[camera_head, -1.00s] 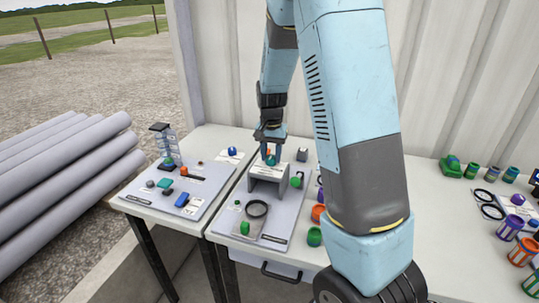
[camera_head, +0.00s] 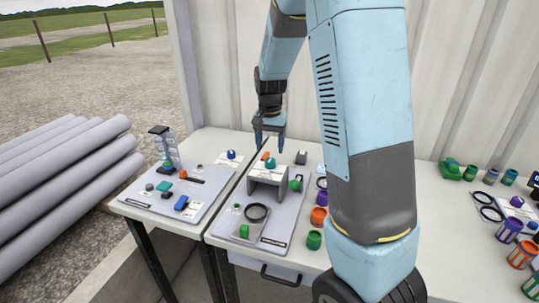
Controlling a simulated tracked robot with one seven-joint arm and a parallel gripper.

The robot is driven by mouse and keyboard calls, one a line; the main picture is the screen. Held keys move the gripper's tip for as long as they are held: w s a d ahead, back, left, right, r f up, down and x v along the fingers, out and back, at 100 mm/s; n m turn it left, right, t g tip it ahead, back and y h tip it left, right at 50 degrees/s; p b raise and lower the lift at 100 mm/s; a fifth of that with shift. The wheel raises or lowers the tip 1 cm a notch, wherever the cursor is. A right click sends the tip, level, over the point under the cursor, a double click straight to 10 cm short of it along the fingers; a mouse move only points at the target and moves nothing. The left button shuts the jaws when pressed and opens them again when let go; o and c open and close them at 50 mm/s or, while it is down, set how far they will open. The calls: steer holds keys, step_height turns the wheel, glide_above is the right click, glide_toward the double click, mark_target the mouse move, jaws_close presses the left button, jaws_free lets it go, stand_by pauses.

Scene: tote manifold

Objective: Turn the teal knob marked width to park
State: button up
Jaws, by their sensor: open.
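A small teal knob (camera_head: 270,163) sits on a pale plate behind the grey bracket, on the grey panel (camera_head: 275,239). Its marking is too small to read, so I cannot tell its setting. An orange piece (camera_head: 265,156) is just behind it. My gripper (camera_head: 269,146) points down above the teal knob, open and empty, with its fingertips apart from the knob.
The grey bracket (camera_head: 268,183) stands in front of the knob, with a green knob (camera_head: 295,185) at its right. A second panel (camera_head: 150,200) with several small parts lies left. Coloured cups stand right, partly behind my arm.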

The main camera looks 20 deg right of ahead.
mark_target(270, 159)
step_height(270, 159, up, 9)
stand_by(0.3)
steer(key=shift+f, duration=0.1)
steer(key=s+r+n+t, duration=0.2)
steer(key=s+r, duration=0.1)
steer(key=s, duration=0.6)
steer(key=s+r+n+t, duration=0.1)
steer(key=s+r+n, duration=0.1)
steer(key=s, duration=0.8)
steer(key=s+r+n+t, duration=0.2)
steer(key=s+r, duration=0.2)
steer(key=s, duration=0.5)
steer(key=shift+s+a+r+t, duration=0.25)
steer(key=shift+t, duration=0.05)
